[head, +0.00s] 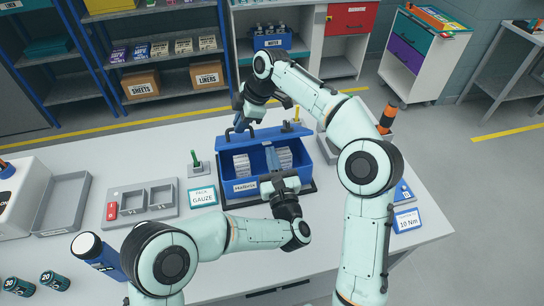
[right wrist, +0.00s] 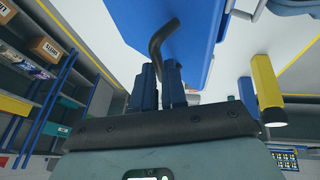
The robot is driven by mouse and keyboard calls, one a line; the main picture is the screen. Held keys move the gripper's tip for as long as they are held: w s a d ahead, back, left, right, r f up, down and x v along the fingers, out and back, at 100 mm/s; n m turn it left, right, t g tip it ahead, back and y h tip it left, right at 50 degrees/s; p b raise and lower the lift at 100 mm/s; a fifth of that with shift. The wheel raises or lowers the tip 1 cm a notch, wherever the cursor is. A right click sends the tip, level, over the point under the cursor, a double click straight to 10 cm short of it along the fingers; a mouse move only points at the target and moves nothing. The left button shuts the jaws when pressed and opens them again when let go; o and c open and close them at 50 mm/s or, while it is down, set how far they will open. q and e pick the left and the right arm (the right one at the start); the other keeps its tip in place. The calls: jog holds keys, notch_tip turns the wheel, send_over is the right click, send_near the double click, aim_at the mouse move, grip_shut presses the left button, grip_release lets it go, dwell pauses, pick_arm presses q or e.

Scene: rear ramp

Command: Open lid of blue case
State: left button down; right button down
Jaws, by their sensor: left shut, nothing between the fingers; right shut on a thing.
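The blue case (head: 221,171) stands on the white table with its lid (head: 285,131) raised at the back. White packs (head: 242,164) show inside. My right gripper (head: 241,123) is at the lid's far-left part. In the right wrist view, its dark blue fingers (right wrist: 162,88) are shut by a bent black handle (right wrist: 157,42) on the blue lid (right wrist: 190,30); the exact contact is hidden. My left gripper (head: 271,158) is shut and empty, reaching over the case's front edge among the packs.
A grey tray (head: 142,198) and a gauze card (head: 202,197) lie left of the case. A green peg on a small block (head: 195,168) stands close to its left side. A 10 Nm card (head: 407,220) is at the right. Shelves stand behind the table.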

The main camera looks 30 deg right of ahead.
pick_arm(q)
jog(key=shift+w+d+r+g, duration=0.1)
jog(key=shift+w+r+g, duration=0.25)
jog(key=shift+r, duration=0.3)
pick_arm(e)
jog(key=shift+f, duration=0.25)
jog(key=c, duration=1.2)
grip_release()
pick_arm(q)
jog(key=shift+f, duration=0.1)
pick_arm(e)
jog(key=shift+o, duration=0.2)
jog(key=shift+r, duration=0.25)
